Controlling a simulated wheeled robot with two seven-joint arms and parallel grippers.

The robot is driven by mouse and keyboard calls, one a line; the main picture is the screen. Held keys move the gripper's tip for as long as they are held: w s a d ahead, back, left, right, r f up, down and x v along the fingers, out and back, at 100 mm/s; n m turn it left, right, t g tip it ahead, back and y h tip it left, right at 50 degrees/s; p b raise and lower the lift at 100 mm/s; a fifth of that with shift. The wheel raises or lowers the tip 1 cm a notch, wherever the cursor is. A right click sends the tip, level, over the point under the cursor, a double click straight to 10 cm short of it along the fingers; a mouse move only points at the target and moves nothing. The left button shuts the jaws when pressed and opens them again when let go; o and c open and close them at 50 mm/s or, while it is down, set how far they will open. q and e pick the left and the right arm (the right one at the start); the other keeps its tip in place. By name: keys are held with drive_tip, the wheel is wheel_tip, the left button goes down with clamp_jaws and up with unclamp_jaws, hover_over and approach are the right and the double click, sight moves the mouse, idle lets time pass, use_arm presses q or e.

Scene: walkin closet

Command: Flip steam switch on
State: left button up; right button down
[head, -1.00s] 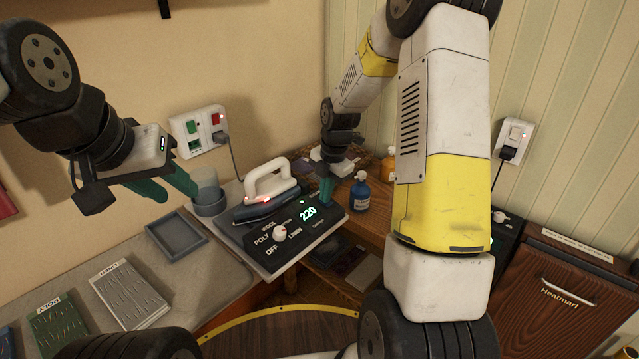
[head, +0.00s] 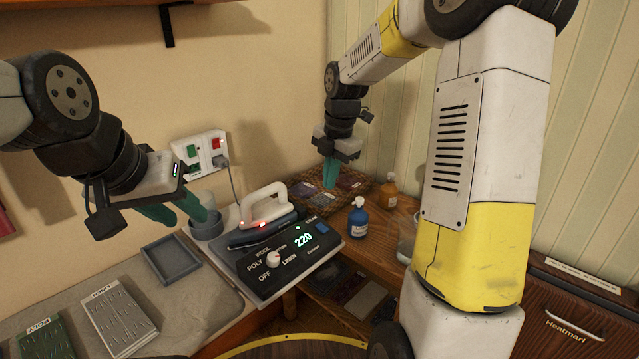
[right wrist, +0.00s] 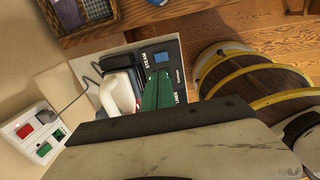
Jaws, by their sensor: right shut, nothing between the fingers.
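The ironing station (head: 290,262) has a dial, a lit green 220 readout and a small green light. Its steam switch is a flat blue square (head: 322,228) at the panel's right end; it also shows in the right wrist view (right wrist: 161,57). I cannot tell whether it is on. A white-handled iron (head: 265,222) rests behind the panel. My right gripper (head: 330,178) is shut and empty, raised above and behind the switch, apart from it. Its fingers (right wrist: 159,88) also show in the right wrist view. My left gripper (head: 180,214) is open and empty near a grey cup.
The grey cup (head: 206,226) and a grey tray (head: 176,262) are left of the station. A blue bottle (head: 358,219) and an amber bottle (head: 388,192) stand to its right. A wall socket panel (head: 200,153) with a plugged cord is behind.

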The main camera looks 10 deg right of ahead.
sight(326, 230)
idle(0.3)
drive_tip(key=shift+s+d, duration=0.4)
drive_tip(key=shift+s, duration=0.3)
drive_tip(key=f, duration=0.4)
drive_tip(key=w+a+f, duration=0.1)
drive_tip(key=f, duration=0.8)
drive_tip(key=shift+w+a+f, duration=0.2)
drive_tip(key=shift+w+f, duration=0.05)
drive_tip(key=shift+w, duration=0.1)
drive_tip(key=shift+f, duration=0.15)
